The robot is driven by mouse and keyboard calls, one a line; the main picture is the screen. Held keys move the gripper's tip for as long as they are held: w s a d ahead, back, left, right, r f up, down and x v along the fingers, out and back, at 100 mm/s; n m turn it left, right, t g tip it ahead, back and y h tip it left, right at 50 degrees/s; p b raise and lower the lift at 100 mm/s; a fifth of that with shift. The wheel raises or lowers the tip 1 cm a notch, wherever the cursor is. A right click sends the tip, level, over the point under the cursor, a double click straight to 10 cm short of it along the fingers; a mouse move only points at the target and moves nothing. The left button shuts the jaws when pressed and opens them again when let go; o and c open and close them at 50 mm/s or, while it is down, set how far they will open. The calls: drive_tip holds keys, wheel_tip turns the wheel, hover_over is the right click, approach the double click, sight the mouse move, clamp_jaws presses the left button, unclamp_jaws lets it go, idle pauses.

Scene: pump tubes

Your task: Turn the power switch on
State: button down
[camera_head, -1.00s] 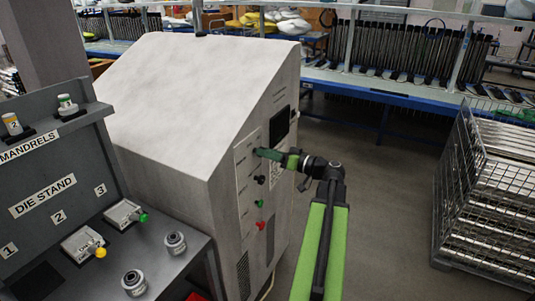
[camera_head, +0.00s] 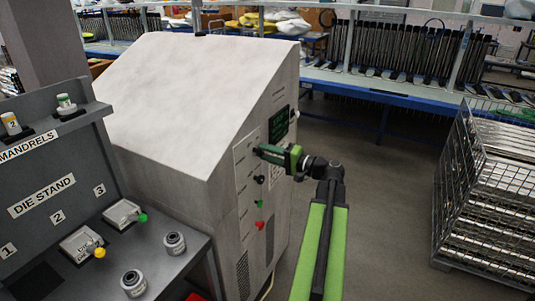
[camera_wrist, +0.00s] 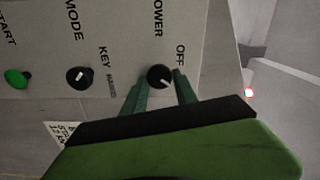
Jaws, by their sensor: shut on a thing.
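The power switch (camera_wrist: 158,76) is a round black knob with a white mark, under the word POWER on the grey cabinet's panel (camera_head: 248,190). The word OFF is printed beside it in the wrist view. My gripper (camera_head: 262,152) is shut on this knob, with one green finger on either side in the wrist view (camera_wrist: 160,90). In the head view the gripper hides the knob.
Below the gripper on the panel are a black mode knob (camera_head: 259,180), a green button (camera_head: 260,203) and a red button (camera_head: 260,224). A die stand (camera_head: 60,150) is at left, a wire cage (camera_head: 490,200) at right. The floor behind my arm is clear.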

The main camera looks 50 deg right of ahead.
drive_tip(key=shift+m, duration=1.1)
drive_tip(key=c, duration=1)
unclamp_jaws()
drive_tip(key=v, duration=1.7)
drive_tip(key=shift+s, duration=0.2)
drive_tip(key=shift+f, duration=0.15)
